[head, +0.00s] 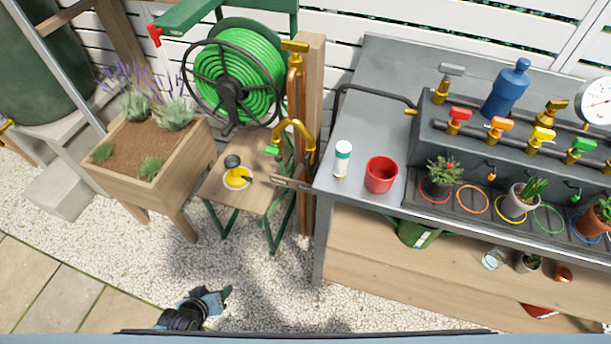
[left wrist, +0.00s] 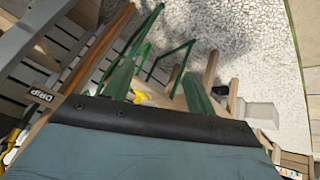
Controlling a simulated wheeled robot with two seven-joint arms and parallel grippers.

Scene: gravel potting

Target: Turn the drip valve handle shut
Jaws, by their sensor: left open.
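A sign reading "DRIP" (left wrist: 41,95) shows at the left of the left wrist view; a small dark sign (head: 290,183) sits low on the wooden post in the head view. Above it, a brass tap (head: 303,135) curves out from a copper pipe, with a green end (head: 272,150). A brass T-handle (head: 295,46) tops the pipe. I cannot tell for certain which handle is the drip valve's. My left gripper (head: 226,293) is low over the gravel, well apart from the post and pipe. In the left wrist view its fingers (left wrist: 159,72) are open and empty. My right gripper is out of view.
A wooden stand (head: 215,192) carries a yellow-and-black item (head: 237,178). A planter (head: 190,165) stands left, a green hose reel (head: 240,72) behind. The grey bench (head: 340,195) at right holds a red cup (head: 381,175), pots and coloured valves. Gravel around the gripper is clear.

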